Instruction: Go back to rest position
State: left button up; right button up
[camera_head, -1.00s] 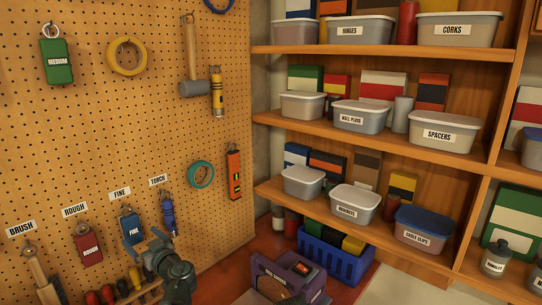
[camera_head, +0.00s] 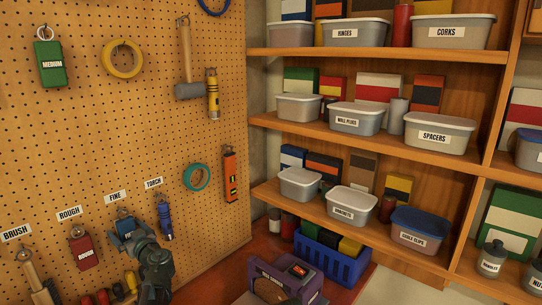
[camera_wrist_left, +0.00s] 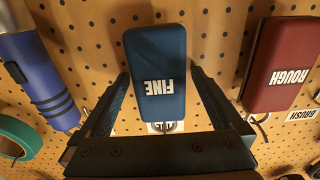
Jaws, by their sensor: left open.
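My left gripper (camera_head: 128,236) is at the blue block labelled FINE (camera_head: 124,223), which hangs on the pegboard under its FINE tag. In the left wrist view the open fingers (camera_wrist_left: 160,75) stand on either side of the blue block (camera_wrist_left: 156,60), with a gap visible at each side. The gripper hides the lower part of the block in the head view. My right gripper is not in view.
A red ROUGH block (camera_head: 83,250) and a blue torch (camera_head: 164,218) hang on either side. A brush (camera_head: 38,281) hangs further left. A purple tool (camera_head: 312,284) and a blue crate (camera_head: 330,257) stand at the shelf (camera_head: 448,255).

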pick_arm(q)
jog(key=shift+s+d, duration=0.1)
jog(key=v, duration=1.3)
jog(key=x, duration=1.2)
jog(key=shift+w+a, duration=0.25)
jog(key=shift+w, duration=0.05)
jog(key=shift+a+r+p, duration=0.1)
jog(key=shift+r+p, duration=0.3)
jog(key=v, duration=0.9)
jog(key=shift+r+p, duration=0.3)
jog(key=shift+r, duration=0.05)
jog(key=shift+s, duration=0.1)
